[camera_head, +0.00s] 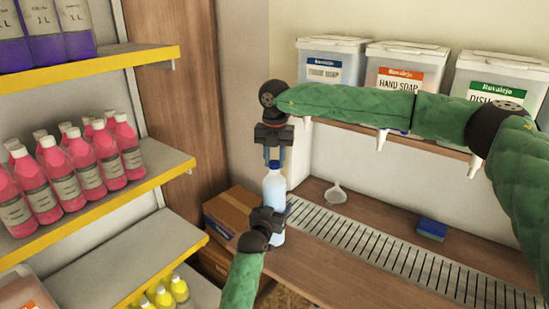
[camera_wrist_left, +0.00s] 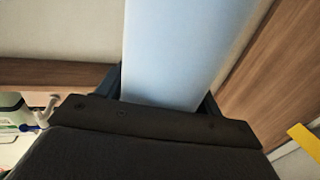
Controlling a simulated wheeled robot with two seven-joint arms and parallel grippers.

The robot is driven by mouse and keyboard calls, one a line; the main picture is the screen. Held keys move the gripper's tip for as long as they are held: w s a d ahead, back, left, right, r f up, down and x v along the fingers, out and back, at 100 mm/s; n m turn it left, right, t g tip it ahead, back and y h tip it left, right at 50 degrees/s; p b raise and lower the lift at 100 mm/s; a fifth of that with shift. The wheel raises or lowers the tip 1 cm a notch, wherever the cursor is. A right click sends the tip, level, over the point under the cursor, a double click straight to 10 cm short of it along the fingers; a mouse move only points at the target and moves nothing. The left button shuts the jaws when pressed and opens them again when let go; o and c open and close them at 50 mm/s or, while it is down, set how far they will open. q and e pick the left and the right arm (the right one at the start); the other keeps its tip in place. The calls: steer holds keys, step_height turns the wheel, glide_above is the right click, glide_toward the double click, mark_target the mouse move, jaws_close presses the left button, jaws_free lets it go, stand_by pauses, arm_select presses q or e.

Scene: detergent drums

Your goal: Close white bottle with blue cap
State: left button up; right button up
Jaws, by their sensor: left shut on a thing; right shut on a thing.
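The white bottle (camera_head: 275,186) stands upright above the counter, looking pale blue-white. My left gripper (camera_head: 274,222) is shut around its lower body. In the left wrist view the bottle (camera_wrist_left: 185,50) fills the space between the fingers of my left gripper (camera_wrist_left: 162,95). My right gripper (camera_head: 274,158) reaches down from above and is shut on the blue cap (camera_head: 275,164) at the bottle's top. The fingers largely cover the cap, so I cannot tell whether it is seated on the neck.
A cardboard box (camera_head: 230,213) stands left of the bottle. A metal drain grate (camera_head: 350,238), a white funnel (camera_head: 336,194) and a blue sponge (camera_head: 432,229) are on the counter (camera_head: 312,275). Soap drums (camera_head: 401,75) stand on the shelf behind; pink bottles (camera_head: 85,172) fill the left shelf.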

arm_select(q)
steer(key=c, duration=0.5)
arm_select(e)
steer(key=m, duration=0.4)
steer(key=shift+a, duration=0.1)
steer(key=m, duration=1)
steer(key=shift+w, duration=0.1)
steer(key=m, duration=0.5)
steer(key=shift+w+m, duration=0.1)
steer(key=shift+m, duration=0.2)
steer(key=o, duration=1)
steer(key=shift+r, duration=2.2)
